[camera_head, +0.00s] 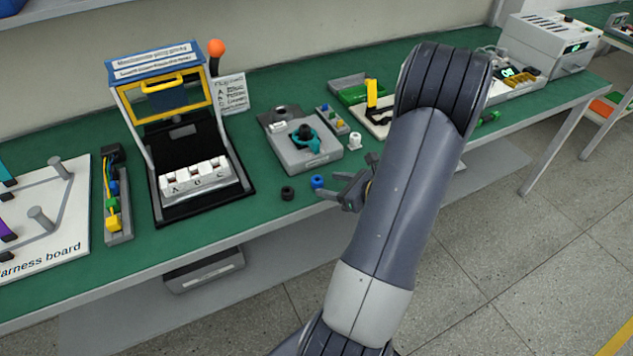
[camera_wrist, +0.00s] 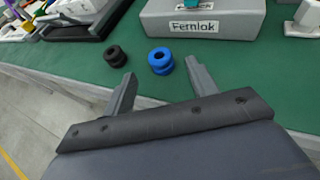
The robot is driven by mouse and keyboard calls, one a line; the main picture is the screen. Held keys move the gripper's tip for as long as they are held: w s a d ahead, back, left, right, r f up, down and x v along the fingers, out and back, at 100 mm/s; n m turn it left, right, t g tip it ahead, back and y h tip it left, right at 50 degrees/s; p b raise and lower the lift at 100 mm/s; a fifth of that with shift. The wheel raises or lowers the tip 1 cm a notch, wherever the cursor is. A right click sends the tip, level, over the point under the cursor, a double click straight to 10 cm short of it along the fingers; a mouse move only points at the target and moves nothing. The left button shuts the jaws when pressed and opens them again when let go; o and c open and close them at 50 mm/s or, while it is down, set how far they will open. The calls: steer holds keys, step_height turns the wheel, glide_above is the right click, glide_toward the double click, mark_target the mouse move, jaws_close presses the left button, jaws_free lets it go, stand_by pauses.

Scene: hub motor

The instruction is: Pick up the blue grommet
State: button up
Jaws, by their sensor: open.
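The blue grommet (camera_head: 317,181) lies on the green bench top near its front edge. In the wrist view the blue grommet (camera_wrist: 160,61) is a ribbed ring just beyond my fingertips, nearer the right finger. My gripper (camera_head: 341,187) is open and empty, to the right of the grommet in the head view. In the wrist view my gripper (camera_wrist: 160,78) has its two fingers apart, with the grommet ahead and apart from them.
A black grommet (camera_head: 288,193) lies left of the blue one. The grey Femlok fixture (camera_head: 301,152) stands behind, with a white part (camera_head: 355,141) beside it. A black and yellow test stand (camera_head: 245,190) is at left.

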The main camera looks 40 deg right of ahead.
mark_target(320, 180)
steer(key=shift+r+p+x, duration=0.15)
steer(key=shift+p+x, duration=0.05)
steer(key=shift+x, duration=1.15)
steer(key=shift+r+p+x, duration=0.15)
steer(key=shift+r+x, duration=0.05)
steer(key=shift+x, duration=1.2)
steer(key=shift+w, duration=0.1)
steer(key=c, duration=1)
